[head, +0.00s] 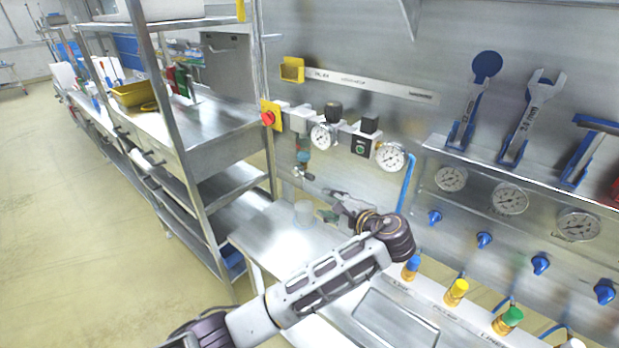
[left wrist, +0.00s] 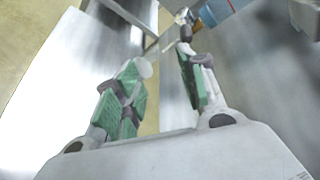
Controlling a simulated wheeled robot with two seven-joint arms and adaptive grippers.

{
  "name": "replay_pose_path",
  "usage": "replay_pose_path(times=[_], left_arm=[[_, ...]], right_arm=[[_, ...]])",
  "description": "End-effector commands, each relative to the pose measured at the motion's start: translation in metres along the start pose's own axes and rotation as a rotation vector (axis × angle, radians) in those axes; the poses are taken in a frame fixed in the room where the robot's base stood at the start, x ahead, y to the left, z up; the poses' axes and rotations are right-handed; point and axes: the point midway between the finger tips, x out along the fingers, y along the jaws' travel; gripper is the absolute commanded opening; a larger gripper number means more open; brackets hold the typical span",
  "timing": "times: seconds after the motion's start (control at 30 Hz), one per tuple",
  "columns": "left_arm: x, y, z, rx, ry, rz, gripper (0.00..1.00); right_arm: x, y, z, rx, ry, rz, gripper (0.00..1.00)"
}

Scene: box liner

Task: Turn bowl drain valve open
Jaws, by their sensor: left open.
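The drain valve (head: 303,175) is a small metal fitting with a lever, below the teal-blue bowl (head: 303,158) of the air unit on the steel wall. My left gripper (head: 328,204) is open and empty, a little below and to the right of the valve and apart from it. In the left wrist view my green-padded fingers (left wrist: 160,60) are spread. The valve (left wrist: 183,17) shows beyond the right fingertip, beside the blue bowl (left wrist: 216,10). The lever's exact angle is too small to tell. My right gripper is not in view.
A clear cup (head: 303,213) stands on the steel bench below the valve. Gauges (head: 390,157) and a red knob (head: 268,117) sit on the air line above. A blue hose (head: 407,185) hangs to the right. A shelf rack (head: 190,160) stands left.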

Motion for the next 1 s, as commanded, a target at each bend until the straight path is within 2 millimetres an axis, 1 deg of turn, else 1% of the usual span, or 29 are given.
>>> replay_pose_path(times=[0.03, 0.1, 0.27, 0.77, 0.87, 1.0], left_arm=[[-0.003, -0.011, 0.0, 0.018, -0.02, -0.031, 0.41], [-0.006, -0.021, 0.0, 0.041, -0.044, -0.064, 0.41], [-0.01, -0.033, 0.001, 0.069, -0.077, -0.105, 0.41], [-0.008, -0.035, 0.001, 0.075, -0.081, -0.111, 0.41], [-0.004, -0.035, 0.002, 0.075, -0.082, -0.111, 0.41], [0.007, -0.037, 0.003, 0.076, -0.083, -0.11, 0.41]], right_arm=[[0.0, 0.0, 0.0, 0.0, 0.0, 0.0, 0.4], [0.0, 0.001, 0.0, 0.0, 0.0, 0.0, 0.4], [0.0, 0.003, 0.0, -0.002, 0.0, 0.003, 0.4], [-0.001, 0.008, 0.001, -0.005, -0.001, 0.008, 0.4], [-0.002, 0.008, 0.001, -0.005, -0.002, 0.008, 0.4], [-0.004, 0.008, 0.001, -0.005, -0.001, 0.008, 0.4]])
